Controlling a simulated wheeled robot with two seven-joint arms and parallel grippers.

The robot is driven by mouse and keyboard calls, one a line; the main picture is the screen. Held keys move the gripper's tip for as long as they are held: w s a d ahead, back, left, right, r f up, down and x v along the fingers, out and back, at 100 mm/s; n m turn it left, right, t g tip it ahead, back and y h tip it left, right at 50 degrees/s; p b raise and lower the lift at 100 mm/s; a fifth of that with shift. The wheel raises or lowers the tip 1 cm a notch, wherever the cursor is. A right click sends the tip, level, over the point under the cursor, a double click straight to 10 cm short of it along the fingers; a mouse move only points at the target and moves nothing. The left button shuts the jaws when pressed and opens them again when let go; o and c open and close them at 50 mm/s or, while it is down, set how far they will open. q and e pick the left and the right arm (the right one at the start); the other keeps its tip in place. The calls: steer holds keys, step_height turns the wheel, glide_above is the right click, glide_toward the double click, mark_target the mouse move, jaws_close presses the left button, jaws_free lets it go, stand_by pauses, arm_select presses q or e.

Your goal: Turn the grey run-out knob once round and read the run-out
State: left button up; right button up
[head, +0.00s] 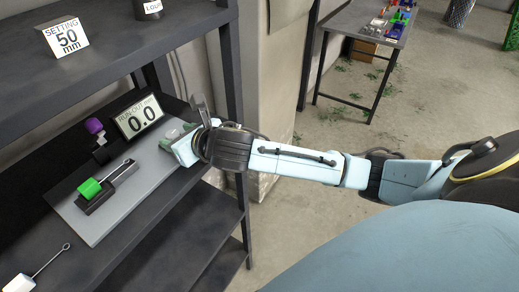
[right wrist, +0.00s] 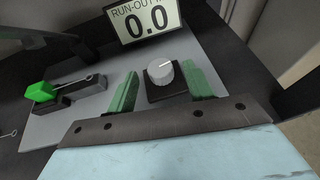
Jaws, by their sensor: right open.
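The grey run-out knob (right wrist: 160,71) sits on a dark square base in the right wrist view, with a white pointer line on its top. My right gripper (right wrist: 163,88) is open, its two green fingers on either side of the knob and apart from it. In the head view my right gripper (head: 178,138) hides the knob. The run-out display (head: 139,116) stands behind and reads 0.0; it also shows in the right wrist view (right wrist: 148,24). My left gripper is not in view.
A grey plate (head: 92,233) on the shelf carries a green block (head: 90,188) in a dark holder with a rod. A purple knob (head: 94,126) stands behind it. A "SETTING 50 mm" sign (head: 66,38) is on the upper shelf. A white-handled hook tool (head: 20,283) lies front left.

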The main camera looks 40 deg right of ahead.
steer(key=b+v, duration=0.1)
steer(key=v, duration=1.1)
steer(key=s+d+f+m+g+h, duration=0.1)
steer(key=s+f+m+g, duration=0.2)
steer(key=s+f+m, duration=0.3)
steer(key=s+d+f+m+g+h, duration=0.1)
steer(key=s+f+m+g, duration=0.3)
steer(key=f+m, duration=1)
steer(key=shift+s+d+m+h+b, duration=0.3)
steer(key=shift+s+m, duration=1.05)
steer(key=shift+m, duration=3.85)
